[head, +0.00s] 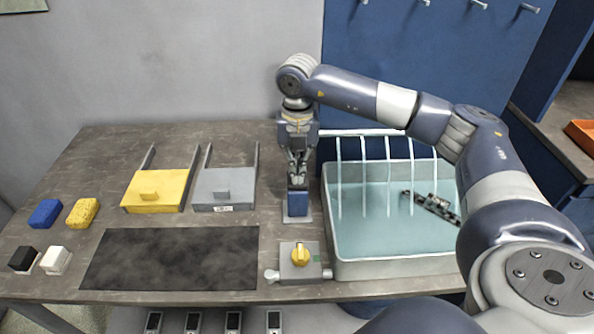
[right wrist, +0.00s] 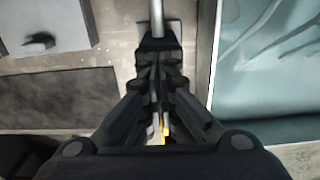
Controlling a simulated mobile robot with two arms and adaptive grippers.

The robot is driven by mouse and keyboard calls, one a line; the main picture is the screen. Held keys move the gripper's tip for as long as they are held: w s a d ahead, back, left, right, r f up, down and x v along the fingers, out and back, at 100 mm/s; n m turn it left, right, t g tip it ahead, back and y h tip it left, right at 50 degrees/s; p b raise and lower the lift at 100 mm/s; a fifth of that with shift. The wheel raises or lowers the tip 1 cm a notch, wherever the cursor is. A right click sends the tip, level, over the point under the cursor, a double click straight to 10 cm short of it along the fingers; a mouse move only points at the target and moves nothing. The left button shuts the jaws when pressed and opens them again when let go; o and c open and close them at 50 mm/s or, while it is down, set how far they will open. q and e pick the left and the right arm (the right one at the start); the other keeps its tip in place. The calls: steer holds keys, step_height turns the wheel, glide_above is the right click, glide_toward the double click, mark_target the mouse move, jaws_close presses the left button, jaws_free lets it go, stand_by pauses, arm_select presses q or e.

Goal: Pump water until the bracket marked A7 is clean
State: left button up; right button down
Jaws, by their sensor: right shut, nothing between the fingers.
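A bracket (head: 432,206), grey with dark patches, lies in the blue water of the basin (head: 400,268). Its marking is too small to read. A blue pump block (head: 297,203) stands on a small grey base plate left of the basin. My right gripper (head: 297,182) points down right at the top of the blue block, shut and empty; I cannot tell whether it touches. In the right wrist view its fingers (right wrist: 158,95) are together, below a dark block (right wrist: 160,45) with a grey rod. My left gripper is not in view.
A white bar (head: 365,133) with several pale streaks spans the basin's back. A grey valve box with a yellow knob (head: 300,256) is in front of the pump. Left are a dark mat (head: 170,258), yellow (head: 155,190) and grey (head: 224,187) blocks, and sponges (head: 82,212).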

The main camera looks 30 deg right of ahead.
steer(key=shift+s+f, duration=0.1)
steer(key=shift+f, duration=0.05)
steer(key=shift+r+p, duration=1.65)
steer(key=shift+r, duration=0.6)
steer(key=shift+f+b, duration=1.7)
steer(key=shift+f, duration=0.6)
steer(key=shift+r+p, duration=1.6)
steer(key=shift+r, duration=0.7)
